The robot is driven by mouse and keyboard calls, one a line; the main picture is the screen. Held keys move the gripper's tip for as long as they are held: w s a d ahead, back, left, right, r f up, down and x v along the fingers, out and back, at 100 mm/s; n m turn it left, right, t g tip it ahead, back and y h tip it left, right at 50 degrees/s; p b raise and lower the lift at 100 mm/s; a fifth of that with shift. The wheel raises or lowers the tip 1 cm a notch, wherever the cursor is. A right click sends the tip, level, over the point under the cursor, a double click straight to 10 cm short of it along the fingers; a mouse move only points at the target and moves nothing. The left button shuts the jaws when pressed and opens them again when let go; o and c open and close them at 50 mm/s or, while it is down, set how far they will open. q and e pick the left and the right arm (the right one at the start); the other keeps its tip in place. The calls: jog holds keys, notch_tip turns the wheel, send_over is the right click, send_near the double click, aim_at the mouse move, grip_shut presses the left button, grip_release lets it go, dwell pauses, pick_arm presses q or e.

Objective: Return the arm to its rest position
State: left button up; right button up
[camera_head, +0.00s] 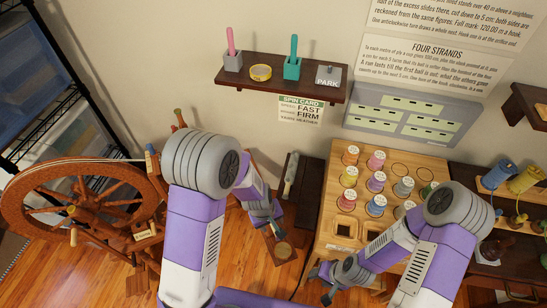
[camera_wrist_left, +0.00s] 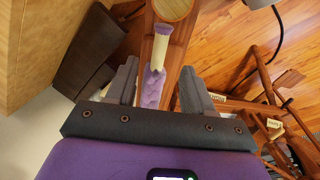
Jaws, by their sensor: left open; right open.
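My left arm reaches in on the left of the head view, and its gripper (camera_head: 273,229) hangs low over the floor, beside the dark bench. In the left wrist view the left gripper's two grey fingers (camera_wrist_left: 158,84) stand apart. A slim purple and cream piece (camera_wrist_left: 159,48) shows between them; I cannot tell whether it touches either finger. My right arm comes in from the lower right. Its gripper (camera_head: 319,286) is open beside the front left of the wooden spool table, with nothing seen in it.
A spinning wheel (camera_head: 82,206) stands at the left. The wooden table (camera_head: 328,205) holds several coloured spools. A dark bench (camera_head: 304,190) adjoins it. A round wooden disc (camera_head: 283,250) lies near the left gripper.

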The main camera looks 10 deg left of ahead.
pick_arm(q)
jog(key=s+f+m+h, duration=0.2)
jog(key=s+f+m, duration=0.2)
jog(key=s+f, duration=0.6)
jog(key=shift+s+a+g, duration=0.25)
jog(key=shift+s+g, duration=0.15)
jog(key=shift+s, duration=0.5)
